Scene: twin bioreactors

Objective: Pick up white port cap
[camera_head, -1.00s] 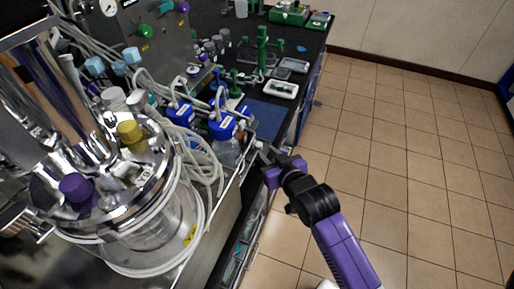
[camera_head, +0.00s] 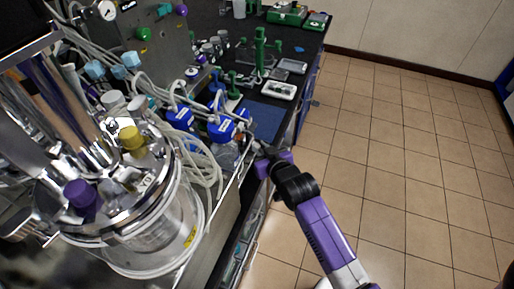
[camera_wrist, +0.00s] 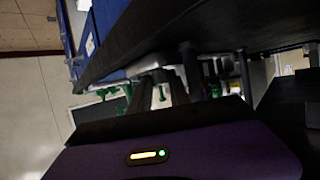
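Two white caps stand on the near glass bioreactor (camera_head: 185,226), behind its yellow cap (camera_head: 131,138): one on the left (camera_head: 113,102) and one on the right (camera_head: 138,105). I cannot tell which of them is the port cap. My gripper (camera_head: 252,145) is to their right, at the bench's front edge beside a blue-capped bottle (camera_head: 221,130), apart from both caps. In the wrist view, dark finger shapes (camera_wrist: 162,88) show poorly against the dark bench. I see nothing held, but the finger gap is unclear. No white port cap can be made out in the wrist view.
Looped pale tubing (camera_head: 205,168) and several blue-capped bottles lie between my gripper and the white caps. A purple cap (camera_head: 80,193) is on the vessel's near side. A white tray (camera_head: 279,90) and green stand (camera_head: 260,50) are farther back. The tiled floor (camera_head: 400,150) at right is clear.

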